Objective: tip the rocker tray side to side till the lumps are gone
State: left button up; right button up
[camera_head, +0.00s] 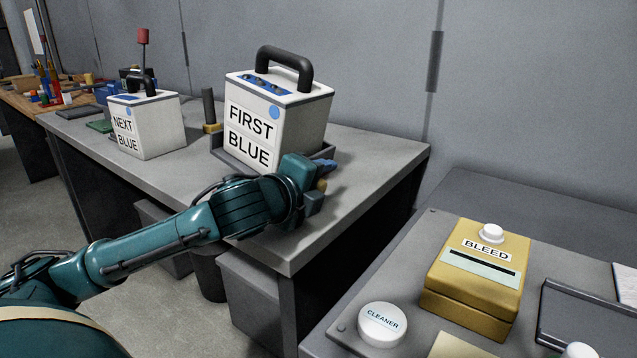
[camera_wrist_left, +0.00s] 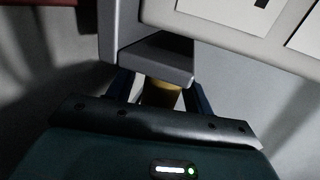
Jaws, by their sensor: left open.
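A white box (camera_head: 282,118) labelled FIRST BLUE, with a black handle, sits in a grey tray (camera_head: 228,158) on the workbench. This looks like the rocker tray. I cannot tell whether it is tilted, and the lumps are not visible. My left gripper (camera_head: 319,182) is at the tray's right end, its jaws open. In the left wrist view, a brass-coloured piece (camera_wrist_left: 161,93) shows between the blue fingers, below a grey part of the tray (camera_wrist_left: 150,60). I cannot tell whether the fingers touch it. My right gripper is not in view.
A second white box (camera_head: 146,128) labelled NEXT BLUE stands further left on the workbench (camera_head: 376,152). On a nearer table at right are a yellow BLEED box (camera_head: 470,300), a white CLEANER disc (camera_head: 382,326) and a dark tray (camera_head: 580,345). A gap separates the two tables.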

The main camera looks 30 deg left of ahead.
pick_arm(q)
grip_shut()
dwell(0.4)
